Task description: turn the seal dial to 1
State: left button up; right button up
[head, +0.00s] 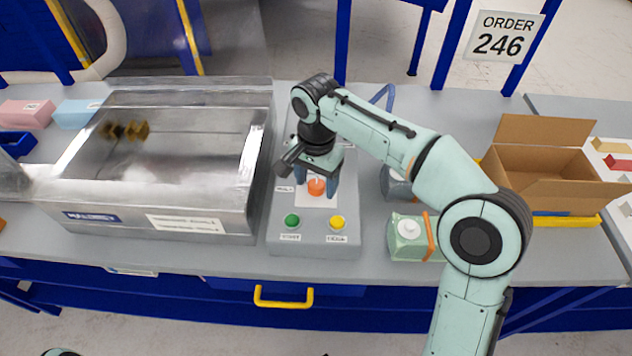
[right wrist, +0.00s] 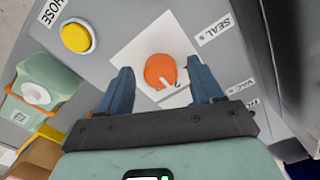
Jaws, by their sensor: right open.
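The seal dial is an orange round knob with a white pointer mark on a white square plate; it shows in the head view (head: 316,187) and in the right wrist view (right wrist: 160,71). It sits on the grey control panel (head: 310,242). A label reading SEAL (right wrist: 214,29) is beside the plate. My right gripper (head: 317,178) is above the dial, pointing down. In the right wrist view (right wrist: 163,85) its two blue fingers are apart, one on each side of the dial, with gaps to it. The number the pointer marks is not legible. My left gripper is not in view.
The panel also has a green button (head: 292,221) and a yellow button (head: 337,222). A metal chamber (head: 190,125) stands to the left. A green container with a white cap (head: 408,240) and an open cardboard box (head: 545,192) are to the right.

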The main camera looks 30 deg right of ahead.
jog(key=shift+f, duration=0.1)
jog(key=c, duration=1.1)
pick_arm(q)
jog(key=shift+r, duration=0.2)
pick_arm(e)
jog(key=shift+n, duration=0.3)
jog(key=n+p, duration=0.3)
jog(key=n, duration=0.1)
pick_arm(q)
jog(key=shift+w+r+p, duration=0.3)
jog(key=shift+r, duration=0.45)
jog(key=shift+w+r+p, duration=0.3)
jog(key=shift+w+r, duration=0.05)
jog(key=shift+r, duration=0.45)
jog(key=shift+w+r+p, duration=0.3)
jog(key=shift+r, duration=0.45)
pick_arm(e)
jog(key=shift+n, duration=2.1)
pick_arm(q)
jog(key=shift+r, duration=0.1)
pick_arm(e)
jog(key=o, duration=1.1)
